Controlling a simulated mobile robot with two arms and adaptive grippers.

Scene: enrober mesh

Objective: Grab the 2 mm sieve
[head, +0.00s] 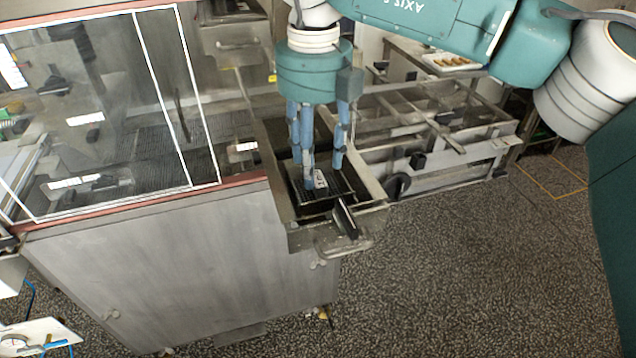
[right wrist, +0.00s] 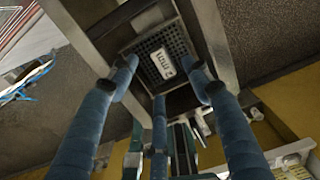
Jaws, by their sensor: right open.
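A dark mesh sieve (head: 338,180) with a white label lies in the opening at the end of the machine, below my right gripper. My left gripper is out of view.
A glass-covered steel machine (head: 150,260) stands at the left, its metal frame bordering the sieve. A steel conveyor frame (head: 450,165) extends to the right. A table with a tray (head: 450,62) stands behind.

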